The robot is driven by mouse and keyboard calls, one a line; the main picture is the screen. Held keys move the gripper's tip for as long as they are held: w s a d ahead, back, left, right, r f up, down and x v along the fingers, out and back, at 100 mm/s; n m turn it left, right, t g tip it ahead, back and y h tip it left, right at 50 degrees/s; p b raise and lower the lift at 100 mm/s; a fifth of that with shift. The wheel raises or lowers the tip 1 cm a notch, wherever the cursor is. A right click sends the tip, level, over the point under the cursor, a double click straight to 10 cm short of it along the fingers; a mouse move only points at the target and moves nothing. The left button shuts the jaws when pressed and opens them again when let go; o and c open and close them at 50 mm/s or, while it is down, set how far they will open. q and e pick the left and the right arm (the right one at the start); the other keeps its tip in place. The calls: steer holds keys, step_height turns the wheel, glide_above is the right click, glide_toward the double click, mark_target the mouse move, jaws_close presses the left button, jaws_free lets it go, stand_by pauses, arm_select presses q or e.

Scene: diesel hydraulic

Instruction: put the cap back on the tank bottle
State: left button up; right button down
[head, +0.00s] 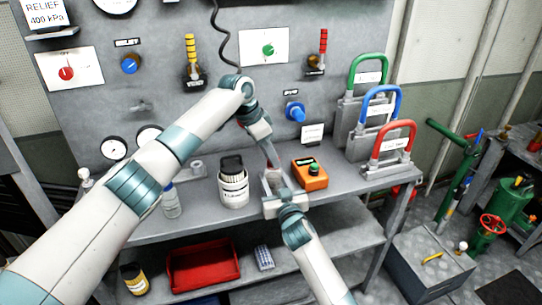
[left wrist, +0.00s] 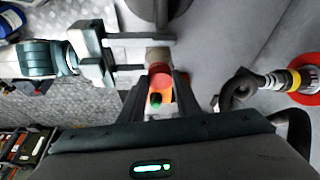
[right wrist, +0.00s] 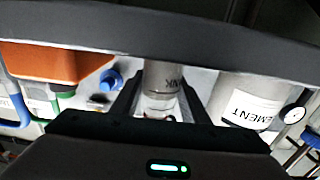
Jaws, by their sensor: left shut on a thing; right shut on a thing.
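The tank bottle (right wrist: 162,82), clear with a label of which "NK" can be read, stands between the fingers of my right gripper (head: 284,200), which is shut on it. In the head view the bottle (head: 274,181) is just above the worktop, mostly hidden by my grippers. My left gripper (head: 271,163) points down over the bottle and is shut on a small red piece, seemingly the cap (left wrist: 160,74). Cap and bottle are very close together; whether the cap sits on the neck I cannot tell.
An orange box with a green button (head: 310,175) is close on the right. A white jar with a black lid (head: 233,190) is close on the left, and a clear bottle (head: 171,202) stands farther left. Coloured padlocks (head: 393,140) stand at the right. A red bin (head: 203,266) is below.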

arm_select(q)
steer(key=m, duration=0.1)
steer(key=m+g, duration=0.1)
steer(key=m, duration=0.2)
steer(key=shift+w+a, duration=0.1)
steer(key=shift+w, duration=0.15)
steer(key=o, duration=1)
steer(key=shift+h, duration=0.3)
steer(key=shift+r, duration=2.3)
steer(key=o, duration=0.6)
steer(key=shift+c, duration=0.2)
